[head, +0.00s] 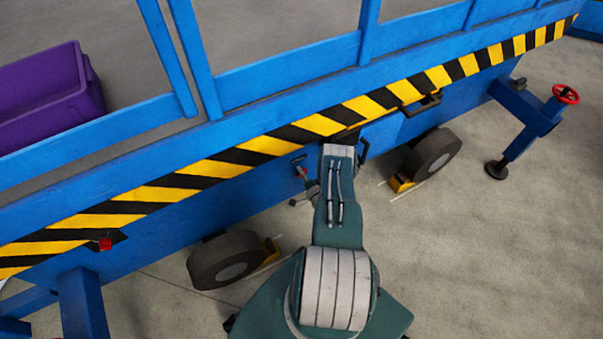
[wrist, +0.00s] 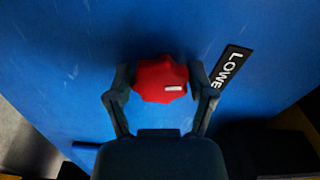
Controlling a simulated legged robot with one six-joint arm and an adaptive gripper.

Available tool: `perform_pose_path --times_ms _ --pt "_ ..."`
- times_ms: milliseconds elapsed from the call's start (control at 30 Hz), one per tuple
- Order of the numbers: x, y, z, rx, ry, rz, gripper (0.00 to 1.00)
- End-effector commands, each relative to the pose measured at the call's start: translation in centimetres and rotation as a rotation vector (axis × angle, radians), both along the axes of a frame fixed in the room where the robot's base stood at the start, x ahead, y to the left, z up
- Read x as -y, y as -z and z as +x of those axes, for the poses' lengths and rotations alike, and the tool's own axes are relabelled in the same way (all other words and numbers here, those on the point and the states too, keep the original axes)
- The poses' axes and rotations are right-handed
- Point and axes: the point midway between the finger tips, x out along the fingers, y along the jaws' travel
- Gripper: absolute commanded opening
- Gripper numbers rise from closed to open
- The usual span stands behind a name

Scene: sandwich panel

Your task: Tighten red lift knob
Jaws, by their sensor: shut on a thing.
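The red knob (wrist: 160,80) sits on the blue panel (wrist: 75,70) in the wrist view. It has a lobed rim and a short white mark right of its middle. My gripper (wrist: 160,84) has one finger on each side of the knob and is shut on it. In the head view my arm reaches to the blue side of the lift, and its end near the panel (head: 302,172) is mostly hidden by my own arm links, so the knob cannot be made out clearly there.
A black label (wrist: 232,68) reading "LOWE" is right of the knob. Black wheels (head: 232,260) (head: 433,155) with yellow chocks stand below the lift. A red handwheel (head: 566,94) tops an outrigger at right. A purple crate (head: 45,95) is on the platform. Concrete floor (head: 480,240) is clear at right.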

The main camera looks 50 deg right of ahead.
Motion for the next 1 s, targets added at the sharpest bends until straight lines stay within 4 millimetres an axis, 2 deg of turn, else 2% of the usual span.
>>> perform_pose_path --times_ms 400,1000 --pt "-0.08 0.38 -0.27 0.058 0.006 0.223 0.23" --pt "-0.04 0.41 -0.32 0.072 0.009 0.266 0.23"
